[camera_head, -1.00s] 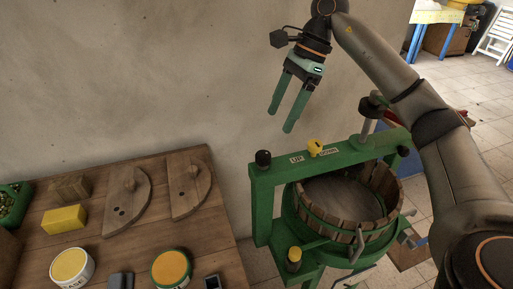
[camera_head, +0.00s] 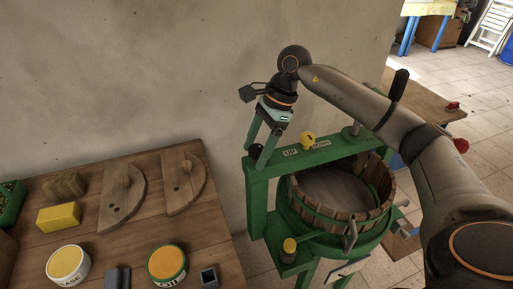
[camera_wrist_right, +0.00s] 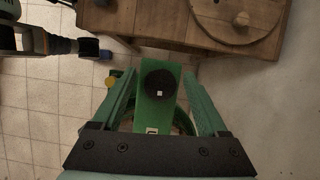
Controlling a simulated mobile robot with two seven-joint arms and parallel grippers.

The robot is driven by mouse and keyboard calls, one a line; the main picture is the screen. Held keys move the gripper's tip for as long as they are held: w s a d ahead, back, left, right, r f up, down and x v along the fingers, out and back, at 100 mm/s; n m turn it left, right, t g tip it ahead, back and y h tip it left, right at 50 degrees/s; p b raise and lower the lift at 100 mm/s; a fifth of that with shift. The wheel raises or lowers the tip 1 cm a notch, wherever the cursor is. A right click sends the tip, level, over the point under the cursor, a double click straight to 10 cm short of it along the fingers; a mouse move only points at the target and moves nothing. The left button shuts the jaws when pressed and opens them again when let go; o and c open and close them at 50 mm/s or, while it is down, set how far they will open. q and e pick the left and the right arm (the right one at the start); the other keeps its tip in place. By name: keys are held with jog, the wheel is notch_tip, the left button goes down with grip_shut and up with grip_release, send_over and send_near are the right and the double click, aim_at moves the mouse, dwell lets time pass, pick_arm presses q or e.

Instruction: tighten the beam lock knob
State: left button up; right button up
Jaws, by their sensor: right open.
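The green press beam (camera_head: 320,152) spans the wooden basket. The beam lock knob (camera_head: 255,151) is a round black knob at the beam's left end. My right gripper (camera_head: 257,157) points down over that end, with its teal fingers at the knob. In the right wrist view, the knob (camera_wrist_right: 159,84) with a small white mark sits between the open fingers, one on each side. Gaps show there, and I cannot tell its exact depth. My left gripper's fingers are not seen.
A wooden table (camera_head: 215,235) at the left holds boards, a yellow block (camera_head: 59,218) and round tins. The slatted basket (camera_head: 335,222) stands beneath the beam. A yellow knob (camera_head: 308,139) stands on the beam. A plain wall rises behind.

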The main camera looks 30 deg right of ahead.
grip_shut()
dwell(0.4)
jog(key=shift+m, duration=0.4)
jog(key=m+t+h+b, duration=0.1)
jog(key=m+t+b, duration=0.1)
jog(key=m, duration=0.2)
jog(key=shift+m, duration=0.3)
jog(key=m+h, duration=0.1)
jog(key=m, duration=0.2)
jog(key=m+t+h+b, duration=0.1)
jog(key=m, duration=0.2)
jog(key=shift+t, duration=0.3)
jog(key=m+h+b, duration=0.1)
jog(key=m, duration=0.2)
jog(key=shift+r, duration=0.1)
jog(key=m+h, duration=0.1)
jog(key=m, duration=0.2)
jog(key=shift+w+m+h+b, duration=0.1)
jog(key=shift+m+h+b, duration=0.2)
jog(key=shift+m, duration=0.3)
jog(key=shift+r, duration=0.1)
